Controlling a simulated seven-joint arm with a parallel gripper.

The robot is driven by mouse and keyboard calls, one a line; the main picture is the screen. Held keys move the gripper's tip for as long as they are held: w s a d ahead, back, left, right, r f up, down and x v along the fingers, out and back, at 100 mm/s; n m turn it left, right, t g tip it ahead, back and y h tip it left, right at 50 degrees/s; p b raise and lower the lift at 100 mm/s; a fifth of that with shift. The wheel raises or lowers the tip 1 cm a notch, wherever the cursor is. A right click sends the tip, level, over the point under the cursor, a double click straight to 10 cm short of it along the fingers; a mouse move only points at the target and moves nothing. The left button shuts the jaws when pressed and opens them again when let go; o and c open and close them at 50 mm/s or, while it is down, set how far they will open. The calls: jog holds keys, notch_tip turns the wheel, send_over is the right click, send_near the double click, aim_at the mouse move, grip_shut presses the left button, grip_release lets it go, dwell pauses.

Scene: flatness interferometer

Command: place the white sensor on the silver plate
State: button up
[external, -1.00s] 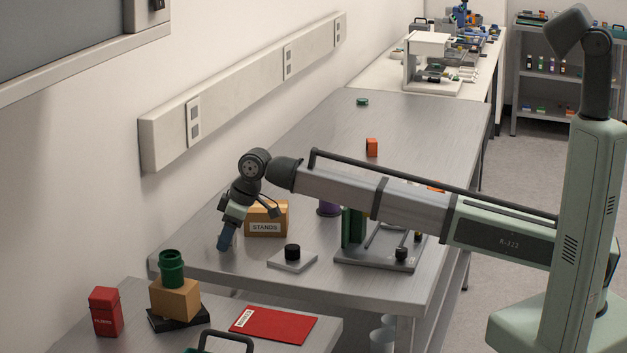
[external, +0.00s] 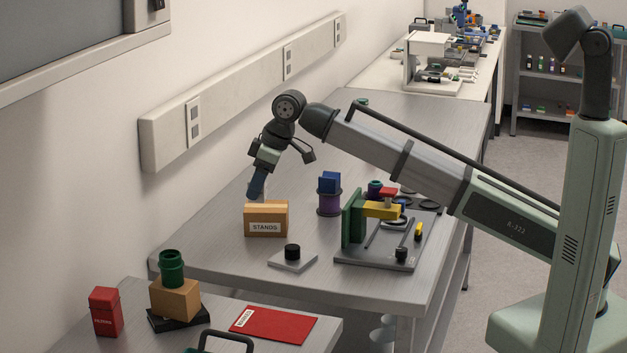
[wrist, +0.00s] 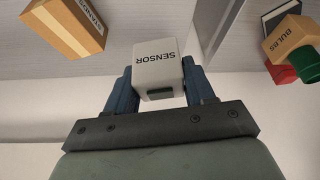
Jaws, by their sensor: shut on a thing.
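The white sensor (wrist: 156,70), a small block lettered SENSOR, sits between the two blue fingers of my gripper (wrist: 160,82) in the wrist view. My gripper is shut on it. In the external view my gripper (external: 256,187) points down above the back left of the STANDS box (external: 266,219); the sensor cannot be made out there. A small silver plate (external: 283,264) lies flat on the metal table in front of that box, with a black round knob (external: 292,251) on it. My gripper is up and left of the plate, apart from it.
Right of the plate stands a grey-based fixture (external: 375,257) with a green upright and yellow arm. A purple spool (external: 329,202) with a blue block is behind. The wall with its socket rail (external: 240,92) is left. The wrist view shows a BULBS box (wrist: 292,38).

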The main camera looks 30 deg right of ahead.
jog(key=m, duration=0.1)
send_over(292, 247)
jog(key=f, duration=0.1)
jog(key=m, duration=0.1)
jog(key=shift+m+t, duration=0.3)
jog(key=shift+t, duration=0.1)
jog(key=shift+w+f, duration=0.1)
jog(key=shift+f, duration=5.15)
jog(key=shift+d+f, duration=0.1)
jog(key=shift+f, duration=0.05)
jog(key=o, duration=1.3)
jog(key=v, duration=1.2)
jog(key=shift+a+r, duration=0.2)
jog(key=shift+a, duration=0.05)
jog(key=shift+w, duration=0.1)
